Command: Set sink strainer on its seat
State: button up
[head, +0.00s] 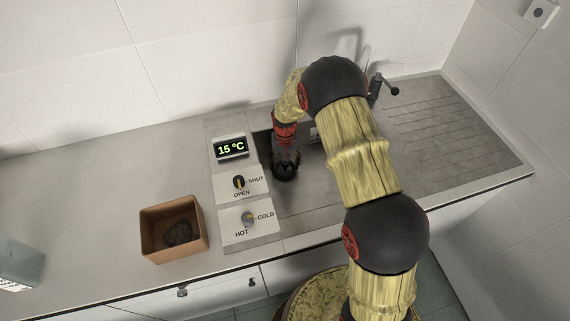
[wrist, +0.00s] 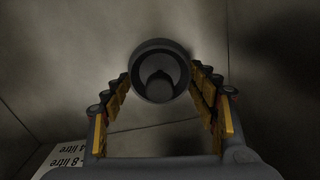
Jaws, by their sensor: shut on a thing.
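The sink strainer (wrist: 160,88) is a dark grey, round, cup-like piece seen end-on in the wrist view. My gripper (wrist: 161,75) has its fingers closed on it from the left and right sides. In the head view my gripper (head: 285,160) points down into the sink basin (head: 318,190), with the dark strainer (head: 285,173) at its tip. The strainer's seat cannot be made out in either view; my arm and the held piece cover part of the basin. I cannot tell the gap between strainer and basin floor.
A panel left of the basin carries a 15 °C display (head: 231,148), a SHUT/OPEN knob (head: 239,182) and a COLD/HOT knob (head: 247,218). A dark tap lever (head: 385,89) is behind my arm. The ribbed drainboard (head: 455,130) is clear.

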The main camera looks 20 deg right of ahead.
jog(key=shift+f, duration=0.35)
jog(key=o, duration=1.3)
jog(key=shift+c, duration=0.2)
jog(key=shift+o, duration=0.3)
notch_tip(320, 180, up, 12)
jog(key=shift+f, duration=0.1)
